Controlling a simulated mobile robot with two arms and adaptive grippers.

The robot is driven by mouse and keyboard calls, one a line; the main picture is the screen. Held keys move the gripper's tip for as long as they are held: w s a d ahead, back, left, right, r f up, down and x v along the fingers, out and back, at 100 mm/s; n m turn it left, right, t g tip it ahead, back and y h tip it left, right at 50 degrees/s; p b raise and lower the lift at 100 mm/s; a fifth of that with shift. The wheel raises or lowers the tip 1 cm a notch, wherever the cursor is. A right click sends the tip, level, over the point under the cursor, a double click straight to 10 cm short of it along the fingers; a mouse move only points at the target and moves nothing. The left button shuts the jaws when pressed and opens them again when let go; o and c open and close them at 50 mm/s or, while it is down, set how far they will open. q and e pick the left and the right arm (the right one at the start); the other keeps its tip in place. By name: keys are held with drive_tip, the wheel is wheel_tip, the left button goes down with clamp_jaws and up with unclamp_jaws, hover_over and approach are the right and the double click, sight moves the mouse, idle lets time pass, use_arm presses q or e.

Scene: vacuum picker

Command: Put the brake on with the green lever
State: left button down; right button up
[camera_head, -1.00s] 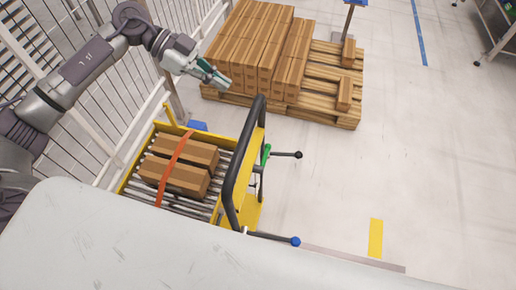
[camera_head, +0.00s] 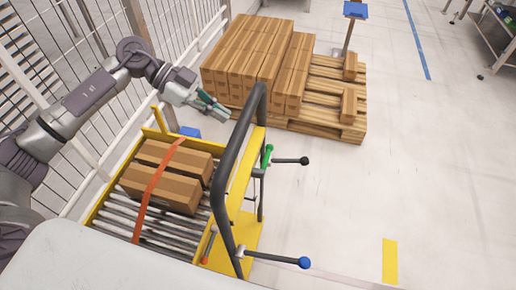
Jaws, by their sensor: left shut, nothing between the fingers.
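The green lever (camera_head: 268,155) is on the right side of the yellow cart's (camera_head: 245,185) upright frame. A dark rod with a black knob (camera_head: 304,161) sticks out to the right beside it. A second dark rod with a blue knob (camera_head: 304,263) sticks out lower down, nearer to me. My left gripper (camera_head: 220,113) is shut and empty. It is in the air to the left of the cart's black handle bar (camera_head: 223,180), apart from the green lever. My right gripper is not in view.
Two cardboard boxes (camera_head: 165,188) lie on the cart's rollers under an orange strap (camera_head: 150,195). A wooden pallet (camera_head: 330,125) with stacked boxes (camera_head: 260,60) stands behind. A white fence (camera_head: 100,150) runs along the left.

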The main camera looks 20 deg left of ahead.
use_arm(q)
drive_tip(key=a+f+x, duration=0.1)
drive_tip(key=f+x, duration=0.1)
drive_tip(key=x, duration=1.1)
drive_tip(key=shift+a+p, duration=0.35)
drive_tip(key=shift+p, duration=0.05)
drive_tip(key=shift+w+f+p, duration=0.1)
drive_tip(key=shift+f+p, duration=0.1)
drive_tip(key=shift+p, duration=0.3)
drive_tip(key=shift+w+f+n+g+p, duration=0.1)
drive_tip(key=shift+f+n+g+p, duration=0.05)
drive_tip(key=shift+n+g+p, duration=0.3)
